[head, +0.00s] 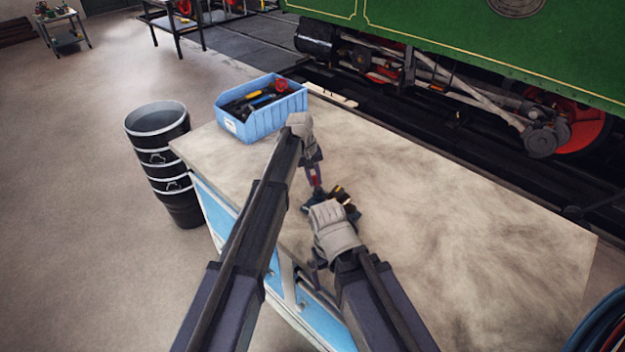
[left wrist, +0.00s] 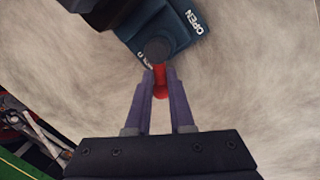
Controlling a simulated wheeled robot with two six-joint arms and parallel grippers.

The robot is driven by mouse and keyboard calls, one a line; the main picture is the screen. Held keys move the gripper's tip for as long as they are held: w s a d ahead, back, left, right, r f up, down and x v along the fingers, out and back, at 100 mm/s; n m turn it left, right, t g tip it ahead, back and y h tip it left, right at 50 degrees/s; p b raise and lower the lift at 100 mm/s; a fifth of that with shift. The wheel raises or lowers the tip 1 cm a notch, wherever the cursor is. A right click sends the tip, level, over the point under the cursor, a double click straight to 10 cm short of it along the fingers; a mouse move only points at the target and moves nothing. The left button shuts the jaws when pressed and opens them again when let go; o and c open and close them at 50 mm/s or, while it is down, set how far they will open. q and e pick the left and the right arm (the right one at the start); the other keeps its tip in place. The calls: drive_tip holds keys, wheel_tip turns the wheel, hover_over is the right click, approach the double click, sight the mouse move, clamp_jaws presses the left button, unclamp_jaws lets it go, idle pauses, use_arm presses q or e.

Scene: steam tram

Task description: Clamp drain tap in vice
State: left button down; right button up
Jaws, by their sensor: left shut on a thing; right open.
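The vice (head: 316,207) is a small dark blue block on the workbench, partly hidden by my right wrist. It also shows in the left wrist view (left wrist: 182,32), with "OPEN" printed on it and a dark round knob. My left gripper (head: 315,180) is shut on a red handle (left wrist: 160,82) at the vice's knob. Dark and yellowish parts (head: 342,195) show at the vice just above my right wrist; I cannot tell whether they are the drain tap.
A blue bin (head: 259,128) of tools stands at the workbench's (head: 480,220) far left corner. Stacked black buckets (head: 167,175) stand on the floor to the left. The bench's right part is clear. The green tram (head: 500,45) stands behind it.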

use_arm(q)
drive_tip(key=shift+w+d+m, duration=0.1)
drive_tip(key=shift+d+m, duration=0.25)
drive_tip(key=shift+m, duration=1.15)
drive_tip(key=c, duration=0.8)
unclamp_jaws()
drive_tip(key=shift+r, duration=0.15)
drive_tip(key=r+p, duration=0.3)
drive_tip(key=p, duration=0.1)
drive_tip(key=a+r+p, duration=0.1)
drive_tip(key=r+p, duration=0.2)
drive_tip(key=r, duration=0.1)
drive_tip(key=shift+a+r+p, duration=0.2)
drive_tip(key=shift+p, duration=0.15)
